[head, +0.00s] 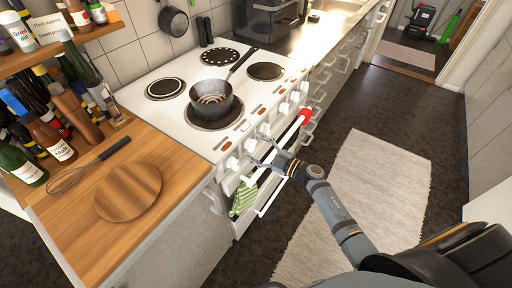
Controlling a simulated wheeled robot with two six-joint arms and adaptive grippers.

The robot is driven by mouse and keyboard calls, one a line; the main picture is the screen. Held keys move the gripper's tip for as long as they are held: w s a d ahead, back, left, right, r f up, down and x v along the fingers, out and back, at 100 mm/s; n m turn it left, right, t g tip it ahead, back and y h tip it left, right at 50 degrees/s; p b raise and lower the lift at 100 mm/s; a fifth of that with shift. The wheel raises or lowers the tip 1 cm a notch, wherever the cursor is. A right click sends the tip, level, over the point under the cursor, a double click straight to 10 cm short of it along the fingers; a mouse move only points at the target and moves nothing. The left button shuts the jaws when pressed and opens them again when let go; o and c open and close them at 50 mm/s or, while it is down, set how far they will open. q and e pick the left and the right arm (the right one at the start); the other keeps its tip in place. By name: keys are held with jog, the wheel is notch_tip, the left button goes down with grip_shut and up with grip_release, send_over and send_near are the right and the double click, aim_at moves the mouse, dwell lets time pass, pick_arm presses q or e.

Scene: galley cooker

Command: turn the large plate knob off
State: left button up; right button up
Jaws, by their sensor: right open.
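The white cooker (150,118) has a row of white knobs along its front edge. One knob (233,163) is at the near end, and another knob (250,145) sits close to my right gripper. More knobs (284,107) continue toward the far end. Which one belongs to the large plate, and how each is turned, I cannot tell. My right gripper (256,160) is open in front of the near knobs, its fingers pointing at the cooker front. Whether a finger touches a knob is unclear. My left gripper is out of view.
A dark pan (211,98) stands on the front plate, its handle pointing to the back right. The wooden counter (85,225) adjoins on the left. The floor is open around the pale rug (365,190).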

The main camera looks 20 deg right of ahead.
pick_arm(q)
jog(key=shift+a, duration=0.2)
pick_arm(e)
jog(key=shift+w, duration=0.1)
jog(key=c, duration=1.2)
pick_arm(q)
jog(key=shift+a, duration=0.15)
pick_arm(e)
jog(key=shift+o, duration=0.2)
jog(key=shift+f+n, duration=0.1)
jog(key=shift+n, duration=0.2)
jog(key=n+b, duration=0.1)
jog(key=n, duration=0.2)
jog(key=shift+n, duration=0.3)
pick_arm(q)
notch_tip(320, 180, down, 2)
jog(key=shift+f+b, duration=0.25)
jog(key=shift+b, duration=0.55)
pick_arm(e)
jog(key=n, duration=0.4)
jog(key=shift+n, duration=0.3)
jog(key=o, duration=1.2)
jog(key=shift+c, duration=0.2)
